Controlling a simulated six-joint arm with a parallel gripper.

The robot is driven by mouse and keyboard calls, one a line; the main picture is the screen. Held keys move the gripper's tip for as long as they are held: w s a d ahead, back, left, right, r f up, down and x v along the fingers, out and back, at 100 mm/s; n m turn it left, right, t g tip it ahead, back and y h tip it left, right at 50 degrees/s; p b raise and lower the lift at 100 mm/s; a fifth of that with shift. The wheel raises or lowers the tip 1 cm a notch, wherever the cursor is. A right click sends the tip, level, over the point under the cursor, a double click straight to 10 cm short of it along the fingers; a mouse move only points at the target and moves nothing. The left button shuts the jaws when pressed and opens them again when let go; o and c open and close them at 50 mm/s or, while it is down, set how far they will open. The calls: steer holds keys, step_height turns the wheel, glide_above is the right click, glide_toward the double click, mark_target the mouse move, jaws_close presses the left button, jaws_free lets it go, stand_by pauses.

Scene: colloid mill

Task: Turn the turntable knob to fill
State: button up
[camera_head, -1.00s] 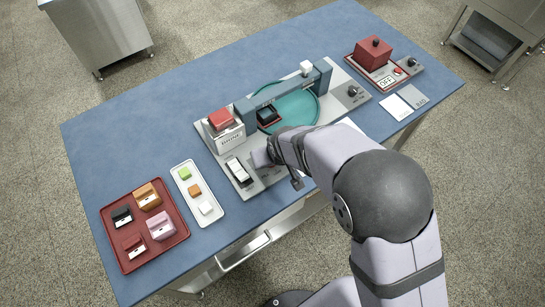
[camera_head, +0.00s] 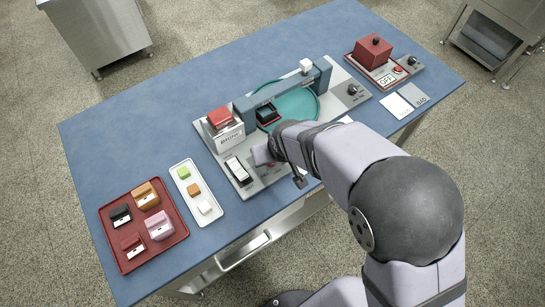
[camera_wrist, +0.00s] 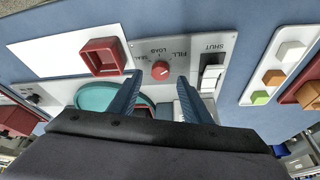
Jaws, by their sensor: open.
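The turntable knob (camera_wrist: 160,70) is a small round red knob on the machine's grey panel, with LOAD, FILL and a third label printed around it. I cannot clearly read where its pointer stands. My gripper (camera_wrist: 159,78) is open, its two dark blue fingers apart and the knob showing between their tips; contact cannot be told. In the head view my gripper (camera_head: 263,155) is low over the front left of the machine and mostly covers the knob. The teal turntable (camera_head: 303,106) lies behind it and also shows in the wrist view (camera_wrist: 93,97).
A black-and-white SHUT switch (camera_wrist: 211,74) sits beside the knob. A red square frame (camera_wrist: 87,68) lies on a white plate. A white tray (camera_head: 187,166) with several small blocks and a red tray (camera_head: 177,241) are at left. A red-topped box (camera_head: 220,117) stands behind.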

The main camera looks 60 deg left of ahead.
steer(key=shift+b+v, duration=0.4)
steer(key=shift+v, duration=1.75)
steer(key=s+d+f+g+h, duration=0.1)
steer(key=s+d+f+h, duration=0.15)
steer(key=d, duration=0.65)
steer(key=s+d+f+h, duration=0.1)
steer(key=d+f+h, duration=0.2)
steer(key=d, duration=0.6)
steer(key=w+d+r+m, duration=0.2)
steer(key=w+d+m, duration=0.2)
steer(key=d, duration=0.6)
steer(key=w+d+r+m, duration=0.2)
steer(key=w+d+m, duration=0.2)
steer(key=d, duration=0.7)
steer(key=w+d+r+m+y, duration=0.1)
steer(key=w+d+r+m, duration=0.2)
steer(key=d, duration=0.7)
steer(key=w+m, duration=0.2)
steer(key=m, duration=0.1)
steer(key=shift+m, duration=0.4)
